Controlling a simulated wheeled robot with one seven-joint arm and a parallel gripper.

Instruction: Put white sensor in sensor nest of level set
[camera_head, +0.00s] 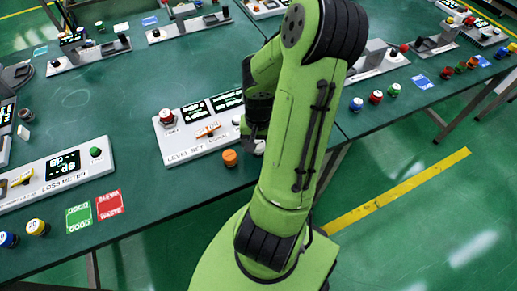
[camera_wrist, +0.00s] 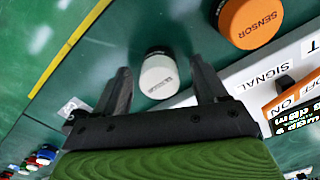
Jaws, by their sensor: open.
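The white sensor (camera_wrist: 160,74) is a short white cylinder with a dark base and small print on top. In the wrist view it stands between the two fingers of my open gripper (camera_wrist: 161,70), with a gap on each side. In the head view only a sliver of the white sensor (camera_head: 260,148) shows beside my arm. The level set (camera_head: 181,146) is a pale panel with a red button, dark displays and an orange slider. Its right end is hidden behind my arm, and I cannot make out the sensor nest.
An orange sensor (camera_head: 230,157) stands at the level set's front edge, close to the white one; it also shows in the wrist view (camera_wrist: 250,20). A loss meter panel (camera_head: 60,172) and red and green cards (camera_head: 109,204) are to the left. Green table is clear between.

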